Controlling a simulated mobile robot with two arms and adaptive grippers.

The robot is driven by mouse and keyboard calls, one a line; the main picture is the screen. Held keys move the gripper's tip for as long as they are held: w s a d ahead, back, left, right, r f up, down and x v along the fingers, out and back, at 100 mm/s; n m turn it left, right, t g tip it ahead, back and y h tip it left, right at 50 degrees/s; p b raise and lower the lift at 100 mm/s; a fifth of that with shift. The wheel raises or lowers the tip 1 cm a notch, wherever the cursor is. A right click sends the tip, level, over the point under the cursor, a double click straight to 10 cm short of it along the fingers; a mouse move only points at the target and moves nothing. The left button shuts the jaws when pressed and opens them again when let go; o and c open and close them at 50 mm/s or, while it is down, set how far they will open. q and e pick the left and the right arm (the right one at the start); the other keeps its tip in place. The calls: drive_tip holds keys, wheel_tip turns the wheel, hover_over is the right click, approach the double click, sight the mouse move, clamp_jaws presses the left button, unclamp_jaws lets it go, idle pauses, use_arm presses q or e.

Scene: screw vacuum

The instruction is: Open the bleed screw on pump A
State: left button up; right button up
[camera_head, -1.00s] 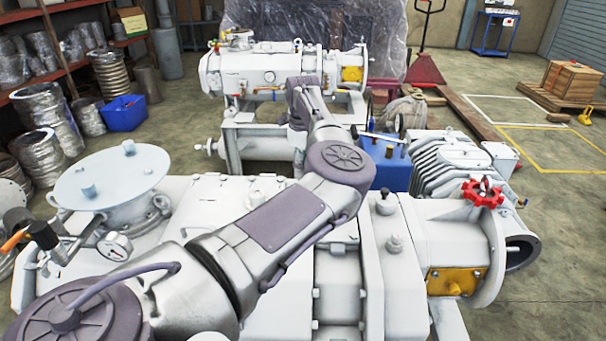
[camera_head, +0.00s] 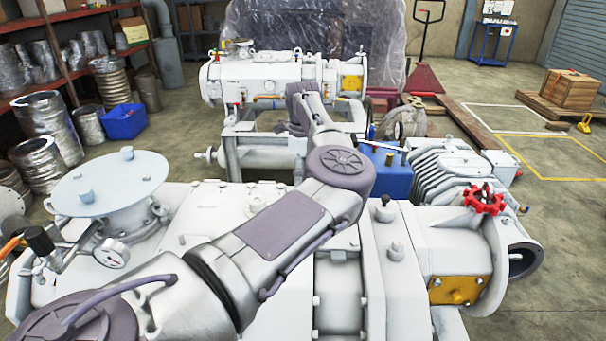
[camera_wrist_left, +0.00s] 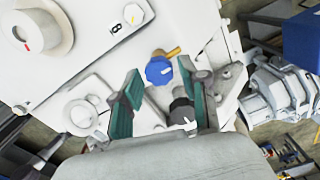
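My left arm reaches from the lower left of the head view to the far pump (camera_head: 285,80); its gripper is hidden there. In the left wrist view my left gripper (camera_wrist_left: 159,66) has its two teal fingers apart, with nothing held. A blue knob (camera_wrist_left: 158,71) with a white line and a brass lever (camera_wrist_left: 173,53) lies beyond the fingertips, in the gap between them. A black knob (camera_wrist_left: 183,113) with a white mark is near the right finger. I cannot tell which part is the bleed screw, or which pump is pump A. My right gripper is in neither view.
A near pump (camera_head: 400,255) with a red handwheel (camera_head: 484,200) and a gauge (camera_head: 112,253) fills the foreground. A blue box-shaped unit (camera_head: 388,172) stands right of my arm.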

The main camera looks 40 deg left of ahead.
use_arm(q)
drive_tip(key=shift+o, duration=0.5)
wheel_tip(320, 180, up, 12)
idle(0.3)
idle(0.5)
